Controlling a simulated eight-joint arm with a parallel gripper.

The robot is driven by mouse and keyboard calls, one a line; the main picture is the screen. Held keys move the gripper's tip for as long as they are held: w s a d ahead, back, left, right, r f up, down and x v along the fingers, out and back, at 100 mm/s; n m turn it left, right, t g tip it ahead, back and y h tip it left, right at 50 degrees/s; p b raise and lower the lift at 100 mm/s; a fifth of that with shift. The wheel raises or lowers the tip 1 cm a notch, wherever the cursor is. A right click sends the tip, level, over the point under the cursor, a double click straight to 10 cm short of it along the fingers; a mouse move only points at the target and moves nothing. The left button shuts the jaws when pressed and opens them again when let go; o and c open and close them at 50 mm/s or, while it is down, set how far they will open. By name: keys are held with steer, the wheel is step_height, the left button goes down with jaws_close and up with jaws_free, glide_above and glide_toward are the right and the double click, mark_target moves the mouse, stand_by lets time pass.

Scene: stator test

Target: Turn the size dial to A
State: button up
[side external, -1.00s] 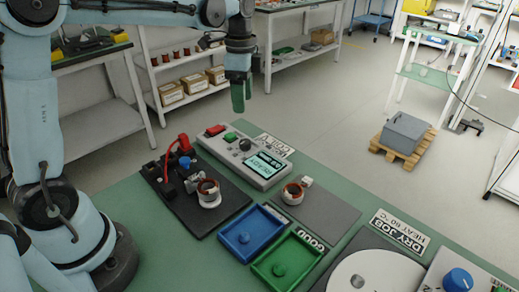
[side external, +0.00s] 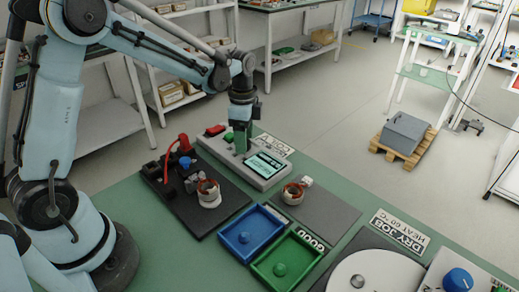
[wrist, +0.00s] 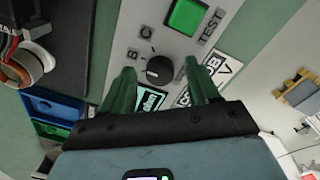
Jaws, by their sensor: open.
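The size dial (wrist: 159,70) is a small dark round knob with a light mark on the grey tester (wrist: 232,22). Letters B and C show beside it in the wrist view; I cannot make out an A, nor be sure where the mark points. My gripper (wrist: 160,66) is open, its two green fingers on either side of the dial with gaps between. In the side view my gripper (side external: 241,150) is low over the tester (side external: 275,184), pointing down, and hides the dial. I cannot tell whether the fingertips touch the panel.
A green TEST button (wrist: 187,15) sits close to the dial. A lit display (side external: 265,166) and a red button (side external: 215,130) are also on the tester. A black fixture with a stator (side external: 208,194), a blue tray (side external: 250,235) and a green tray (side external: 285,266) stand nearby.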

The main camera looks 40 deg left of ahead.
steer(key=shift+f, duration=0.15)
steer(key=c, duration=1)
steer(key=shift+c, duration=0.2)
steer(key=n, duration=0.4)
steer(key=shift+n, duration=0.3)
steer(key=shift+s+d+n, duration=0.1)
steer(key=shift+n, duration=2)
